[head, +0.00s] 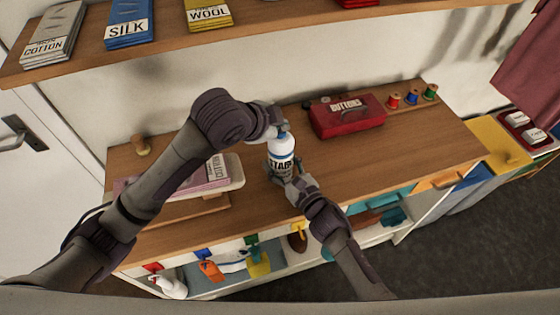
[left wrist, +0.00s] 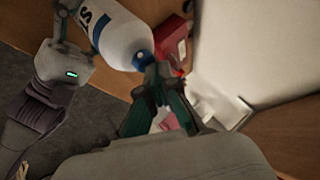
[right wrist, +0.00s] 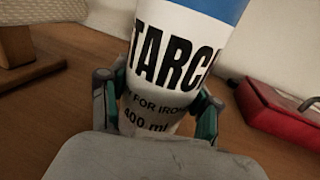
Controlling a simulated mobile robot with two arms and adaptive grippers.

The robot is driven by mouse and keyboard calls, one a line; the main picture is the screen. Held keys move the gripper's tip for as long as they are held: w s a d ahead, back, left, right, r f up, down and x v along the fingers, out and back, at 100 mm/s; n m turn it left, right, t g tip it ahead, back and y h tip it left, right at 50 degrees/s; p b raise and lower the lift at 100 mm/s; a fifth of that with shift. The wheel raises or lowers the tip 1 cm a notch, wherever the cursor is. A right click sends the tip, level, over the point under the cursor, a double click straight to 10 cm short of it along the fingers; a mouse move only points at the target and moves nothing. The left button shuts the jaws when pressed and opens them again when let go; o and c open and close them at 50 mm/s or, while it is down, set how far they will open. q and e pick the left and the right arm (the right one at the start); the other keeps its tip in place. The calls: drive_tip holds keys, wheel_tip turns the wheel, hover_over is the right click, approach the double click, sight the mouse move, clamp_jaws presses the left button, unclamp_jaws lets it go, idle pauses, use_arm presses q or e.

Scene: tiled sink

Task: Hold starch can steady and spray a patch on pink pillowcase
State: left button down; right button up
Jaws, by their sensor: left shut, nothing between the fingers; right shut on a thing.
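The white and blue starch can (head: 281,158) stands roughly upright above the wooden table, in the middle of the head view. My right gripper (head: 284,176) is shut around its lower body; the right wrist view shows fingers on both sides of the can (right wrist: 172,75). My left gripper (head: 280,134) is at the can's top, its fingers shut and empty. In the left wrist view these fingertips (left wrist: 155,75) are beside the nozzle end; whether they touch it is unclear. The pink pillowcase (head: 205,176) lies on a small padded board left of the can, partly hidden by my left arm.
A red buttons box (head: 347,117) stands right of the can, with thread spools (head: 412,98) beyond it. A shelf (head: 270,18) with fabric packets runs above. A small wooden knob-like object (head: 141,146) stands at the table's left.

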use_arm(q)
drive_tip(key=shift+a+f, duration=0.1)
drive_tip(key=shift+f, duration=0.25)
drive_tip(key=shift+r, duration=3.5)
